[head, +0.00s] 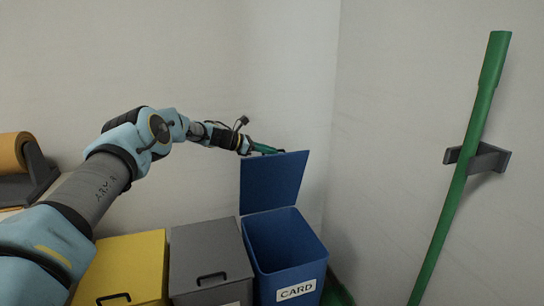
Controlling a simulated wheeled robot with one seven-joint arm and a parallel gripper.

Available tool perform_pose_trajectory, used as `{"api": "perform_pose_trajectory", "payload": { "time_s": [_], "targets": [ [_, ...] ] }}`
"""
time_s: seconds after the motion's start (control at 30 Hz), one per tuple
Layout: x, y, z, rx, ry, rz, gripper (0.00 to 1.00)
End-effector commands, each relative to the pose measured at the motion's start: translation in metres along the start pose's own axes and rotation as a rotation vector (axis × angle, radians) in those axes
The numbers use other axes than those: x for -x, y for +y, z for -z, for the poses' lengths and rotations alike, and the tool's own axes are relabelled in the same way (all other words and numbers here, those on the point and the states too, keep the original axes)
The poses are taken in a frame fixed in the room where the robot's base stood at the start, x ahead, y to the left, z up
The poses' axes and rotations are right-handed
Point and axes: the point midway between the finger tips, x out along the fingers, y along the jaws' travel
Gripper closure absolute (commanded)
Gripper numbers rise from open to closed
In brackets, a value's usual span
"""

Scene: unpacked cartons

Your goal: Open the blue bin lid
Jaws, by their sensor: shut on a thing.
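The blue bin (305,277) stands at the lower middle of the head view, with a white "CARD" label on its front. Its blue lid (272,184) is raised upright at the back of the bin, and the empty-looking inside shows. My gripper (268,150) is at the top edge of the lid, shut on the lid. The fingertips are partly hidden behind that edge, so the exact contact is not visible.
A grey bin (208,252) and a yellow bin (132,262), both with closed lids and black handles, stand to the left. A green pole (462,165) rests in a dark wall bracket (487,158) at right. A tape-like roll (14,152) sits at far left.

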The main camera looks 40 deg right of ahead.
Motion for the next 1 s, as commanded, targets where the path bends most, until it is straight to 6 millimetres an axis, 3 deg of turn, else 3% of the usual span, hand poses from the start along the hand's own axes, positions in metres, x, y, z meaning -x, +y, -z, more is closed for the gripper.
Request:
{"api": "perform_pose_trajectory", "payload": {
  "time_s": [0.63,0.67,0.73,1.0],
  "targets": [
    [-0.0005,0.0064,0.0028,0.001,0.004,0.001,1.00],
    [-0.0006,0.0064,0.0028,0.001,0.004,0.001,0.84],
    [-0.0006,0.0063,0.0026,0.001,0.003,0.001,0.76],
    [0.0002,0.0067,0.0009,0.001,0.001,0.000,0.74]
  ]
}}
